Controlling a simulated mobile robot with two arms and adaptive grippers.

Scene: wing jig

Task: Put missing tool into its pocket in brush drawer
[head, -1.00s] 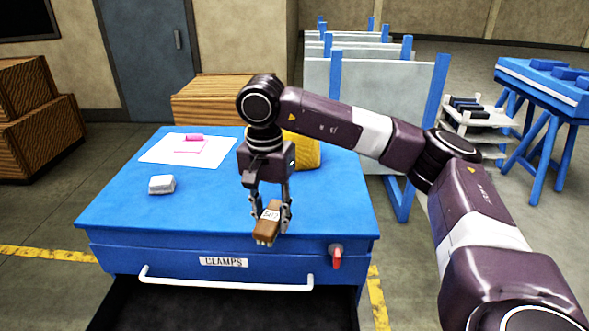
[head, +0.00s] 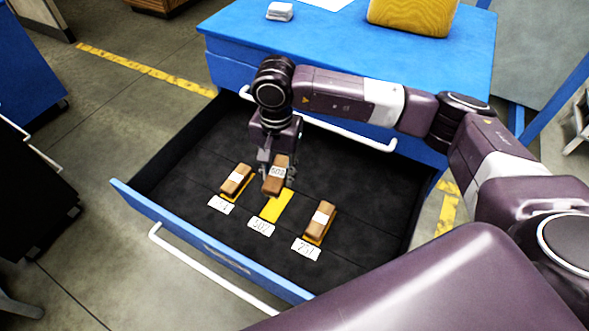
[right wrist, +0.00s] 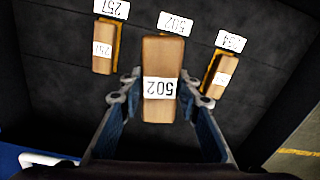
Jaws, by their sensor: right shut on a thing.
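My right gripper (head: 276,168) is shut on a brown block-shaped brush tool (head: 276,183) with a white label. In the right wrist view the label on this tool (right wrist: 161,60) reads 502, and the fingers hold its two sides. The tool hangs over the open drawer (head: 340,165), close to the empty yellow pocket (head: 276,205). A white tag (head: 261,227) in front of that pocket appears to carry the same number. In the right wrist view the tool hides most of the pocket. My left gripper is not in view.
Similar brown tools lie in the left pocket (head: 236,179) and the right pocket (head: 320,218), close beside the held tool. The drawer's front wall (head: 205,245) and the blue cabinet (head: 350,65) bound the space. The rest of the dark drawer floor is clear.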

